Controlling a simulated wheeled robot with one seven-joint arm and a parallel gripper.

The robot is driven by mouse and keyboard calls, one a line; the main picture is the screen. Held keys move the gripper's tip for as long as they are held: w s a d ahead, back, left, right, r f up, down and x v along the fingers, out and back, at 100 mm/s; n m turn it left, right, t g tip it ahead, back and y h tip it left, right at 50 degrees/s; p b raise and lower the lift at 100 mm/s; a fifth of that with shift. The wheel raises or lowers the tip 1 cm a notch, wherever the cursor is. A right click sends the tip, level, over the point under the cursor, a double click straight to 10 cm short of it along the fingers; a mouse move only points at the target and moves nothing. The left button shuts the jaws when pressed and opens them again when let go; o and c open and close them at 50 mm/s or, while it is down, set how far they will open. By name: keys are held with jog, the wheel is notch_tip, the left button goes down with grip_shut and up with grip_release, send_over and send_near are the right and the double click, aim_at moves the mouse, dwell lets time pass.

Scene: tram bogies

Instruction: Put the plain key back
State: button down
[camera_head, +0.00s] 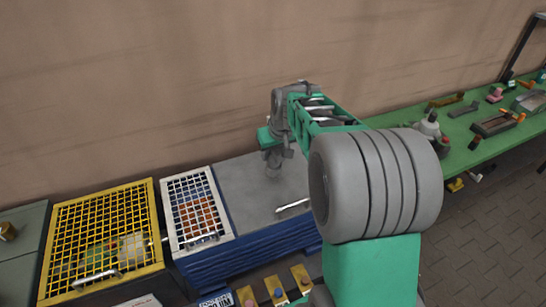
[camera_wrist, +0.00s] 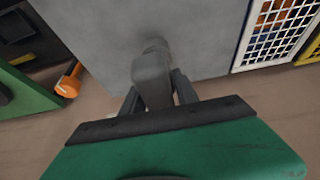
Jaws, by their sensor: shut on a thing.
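My gripper (camera_head: 274,152) is above the back part of a grey flat lid (camera_head: 245,190) on a blue box. In the wrist view my gripper (camera_wrist: 158,92) is shut on a plain grey, knob-like thing (camera_wrist: 153,68), which points away from the camera over the grey surface. It also shows under the fingers in the head view (camera_head: 273,169). Its shape is partly hidden, so I cannot tell for sure that it is the plain key, or whether it touches the lid. Several yellow plates with small coloured knobs (camera_head: 275,287) stand at the bottom of the head view.
A white grid cover (camera_head: 196,207) and a yellow grid cover (camera_head: 100,240) lie left of the grey lid. The lid has a bar handle (camera_head: 292,207). A green bench (camera_head: 470,130) with tools and parts stands at the right. A wall rises behind.

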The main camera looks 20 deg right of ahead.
aim_at(273, 160)
jog(key=shift+f, duration=1.45)
jog(key=shift+f, duration=0.25)
jog(key=c, duration=0.9)
grip_release()
